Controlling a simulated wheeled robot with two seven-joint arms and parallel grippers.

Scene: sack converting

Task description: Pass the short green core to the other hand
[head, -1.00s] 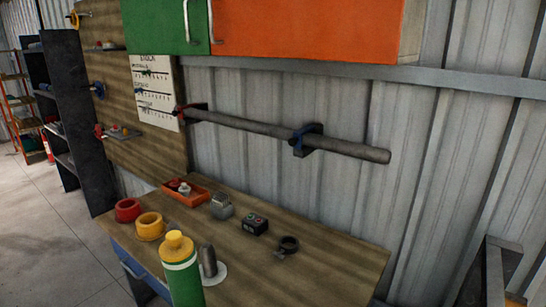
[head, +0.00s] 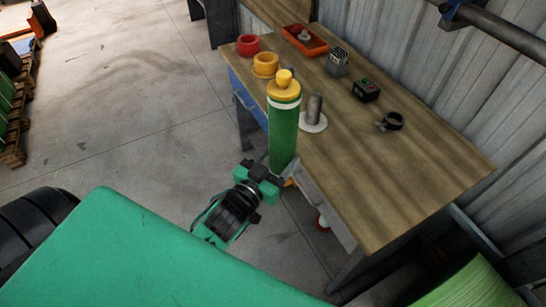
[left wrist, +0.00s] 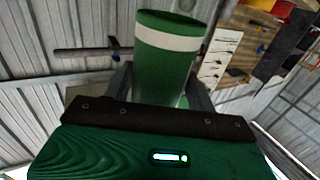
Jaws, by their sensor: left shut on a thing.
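In the left wrist view the green core (left wrist: 166,65) stands between the two fingers, with the white band away from the palm. My right gripper is not in view.
The wooden workbench (head: 400,180) carries a red ring (head: 248,44), a yellow ring (head: 265,65), an orange tray (head: 305,40), a grey block (head: 337,63), a black button box (head: 366,90), a black clamp (head: 391,121) and a grey peg on a white disc (head: 314,121). Its near right part is bare.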

